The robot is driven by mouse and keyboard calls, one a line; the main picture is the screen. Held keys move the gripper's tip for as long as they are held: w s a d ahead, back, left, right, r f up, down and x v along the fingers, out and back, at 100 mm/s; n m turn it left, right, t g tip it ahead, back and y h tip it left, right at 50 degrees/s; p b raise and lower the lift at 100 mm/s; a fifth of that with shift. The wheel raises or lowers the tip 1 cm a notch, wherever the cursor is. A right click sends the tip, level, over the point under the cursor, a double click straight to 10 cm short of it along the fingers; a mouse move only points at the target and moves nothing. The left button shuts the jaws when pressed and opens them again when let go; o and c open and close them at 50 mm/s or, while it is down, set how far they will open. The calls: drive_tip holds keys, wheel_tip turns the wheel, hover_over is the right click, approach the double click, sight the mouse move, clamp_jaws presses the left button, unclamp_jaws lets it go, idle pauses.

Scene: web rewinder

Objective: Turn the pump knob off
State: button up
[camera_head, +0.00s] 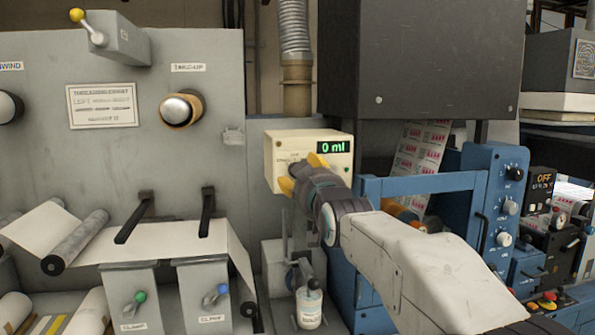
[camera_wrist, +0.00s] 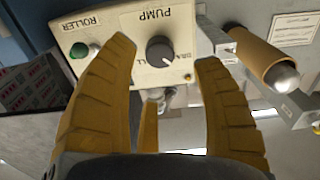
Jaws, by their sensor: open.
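The pump box (camera_head: 286,148) is cream, with a green "0 ml" display (camera_head: 333,147). In the wrist view the box's panel (camera_wrist: 115,45) appears upside down, with PUMP and ROLLER labels. The dark round pump knob (camera_wrist: 160,52) has a light pointer mark. A green button (camera_wrist: 79,50) sits beside it under the ROLLER label. My gripper (camera_head: 301,172) is in front of the box and hides the knob in the head view. In the wrist view its yellow fingers (camera_wrist: 166,52) are spread, with the knob seen between their tips. I cannot tell whether they touch the panel.
A grey machine panel (camera_head: 150,140) with a silver-ended roller (camera_head: 181,108) stands left of the box. A dark cabinet (camera_head: 420,60) hangs above right. A blue frame (camera_head: 420,184) and a blue control panel (camera_head: 492,205) stand right. A white bottle (camera_head: 309,308) is below.

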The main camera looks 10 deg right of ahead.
drive_tip(key=shift+w+p, duration=1.1)
drive_tip(key=shift+w, duration=1.95)
drive_tip(key=c, duration=1.2)
